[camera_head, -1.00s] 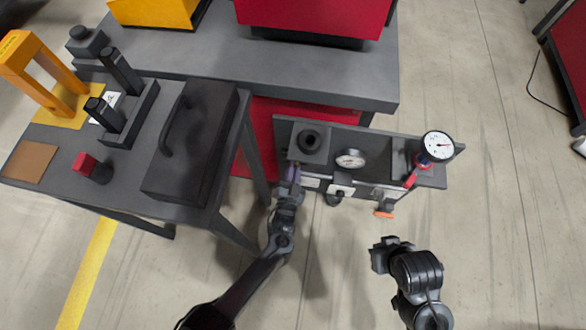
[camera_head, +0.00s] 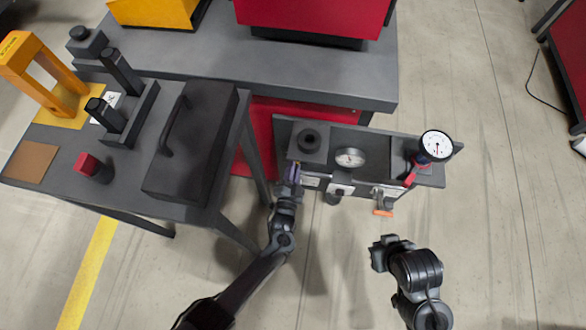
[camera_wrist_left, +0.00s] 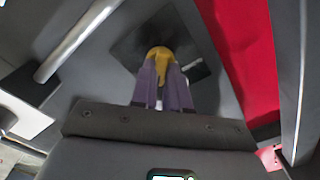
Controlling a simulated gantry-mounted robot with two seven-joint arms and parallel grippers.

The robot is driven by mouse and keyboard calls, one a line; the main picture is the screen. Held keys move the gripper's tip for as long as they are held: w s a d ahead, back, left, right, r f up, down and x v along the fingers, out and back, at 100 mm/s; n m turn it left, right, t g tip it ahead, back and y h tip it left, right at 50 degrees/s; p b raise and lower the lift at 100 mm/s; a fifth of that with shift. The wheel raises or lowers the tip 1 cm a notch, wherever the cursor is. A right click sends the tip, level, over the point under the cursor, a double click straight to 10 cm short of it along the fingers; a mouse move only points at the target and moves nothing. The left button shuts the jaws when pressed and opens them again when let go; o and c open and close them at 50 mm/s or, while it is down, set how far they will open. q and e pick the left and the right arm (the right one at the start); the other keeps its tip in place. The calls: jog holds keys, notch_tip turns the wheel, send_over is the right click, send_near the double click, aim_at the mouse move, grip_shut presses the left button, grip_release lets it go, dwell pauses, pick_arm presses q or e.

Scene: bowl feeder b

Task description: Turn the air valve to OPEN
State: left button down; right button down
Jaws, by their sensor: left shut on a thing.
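The yellow valve handle (camera_wrist_left: 160,60) shows in the left wrist view between the two purple fingers, in front of a dark square plate. My left gripper (camera_head: 293,170) is at the front left of the grey bench panel in the head view, and its fingers are shut on the yellow handle. The fingers hide much of the handle, and I cannot read an OPEN mark. My right gripper (camera_head: 378,254) hangs over the floor in front of the panel, apart from it. Its fingers are too small to judge.
The panel (camera_head: 325,148) carries a small round gauge (camera_head: 350,157), a large white dial (camera_head: 437,145), a red lever (camera_head: 410,178) and an orange piece (camera_head: 383,212). A dark case (camera_head: 205,140) stands on the table at left. Open floor lies at right.

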pick_arm(q)
jog(key=c, duration=1.1)
grip_release()
jog(key=s+p, duration=0.1)
jog(key=s, duration=0.2)
jog(key=s+a+p, duration=0.1)
jog(key=s+p, duration=0.1)
jog(key=s, duration=0.2)
jog(key=s+p, duration=0.1)
jog(key=s, duration=0.2)
jog(key=shift+s+a+p, duration=0.3)
jog(key=shift+s+a, duration=0.05)
jog(key=shift+a, duration=0.05)
